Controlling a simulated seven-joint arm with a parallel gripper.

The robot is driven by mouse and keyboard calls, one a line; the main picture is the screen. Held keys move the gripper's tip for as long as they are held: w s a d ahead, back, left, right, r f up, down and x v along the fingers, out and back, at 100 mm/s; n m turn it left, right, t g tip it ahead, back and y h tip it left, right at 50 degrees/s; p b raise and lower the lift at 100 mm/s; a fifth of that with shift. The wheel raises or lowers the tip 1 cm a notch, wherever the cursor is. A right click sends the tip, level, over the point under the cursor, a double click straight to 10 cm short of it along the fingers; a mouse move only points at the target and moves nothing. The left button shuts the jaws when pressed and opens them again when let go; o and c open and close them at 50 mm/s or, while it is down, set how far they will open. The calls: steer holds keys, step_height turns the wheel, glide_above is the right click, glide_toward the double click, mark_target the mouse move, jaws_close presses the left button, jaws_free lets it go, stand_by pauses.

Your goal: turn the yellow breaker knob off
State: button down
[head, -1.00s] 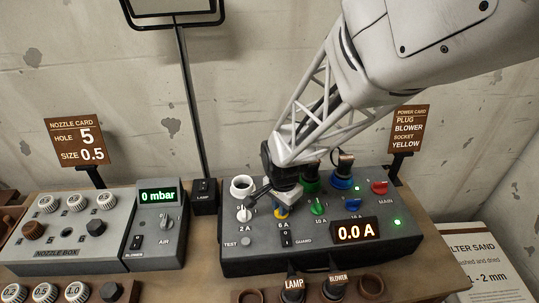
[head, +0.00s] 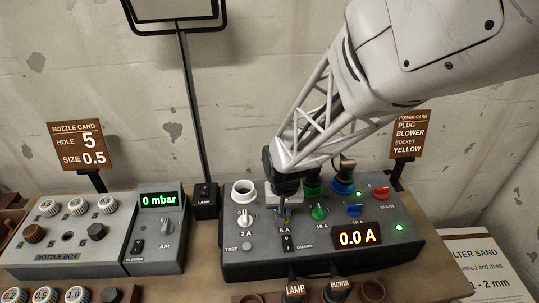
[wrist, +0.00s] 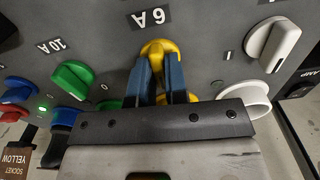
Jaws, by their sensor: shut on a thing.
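The yellow breaker knob (wrist: 160,47) is under the 6 A label in the wrist view. My gripper (wrist: 160,68) has its two blue fingers on either side of the knob and is shut on it. The yellow socket (wrist: 178,98) shows partly behind the fingers. In the head view my gripper (head: 285,217) points down at the 6 A place on the grey breaker box (head: 262,262). It hides most of the knob there. The knob's exact pointing direction is hard to tell between the fingers.
The white 2 A knob (head: 245,218) is left of my gripper, and the green 10 A knob (head: 319,211) is close on the right. Blue and red MAIN (head: 381,192) knobs are farther right. A display (head: 357,239) reads 0.0 A. Plugs stand in the green and blue sockets.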

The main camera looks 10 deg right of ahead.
steer(key=shift+n, duration=0.4)
steer(key=c, duration=1.1)
jaws_free()
steer(key=shift+c, duration=0.2)
steer(key=shift+r, duration=0.15)
steer(key=shift+r, duration=3.8)
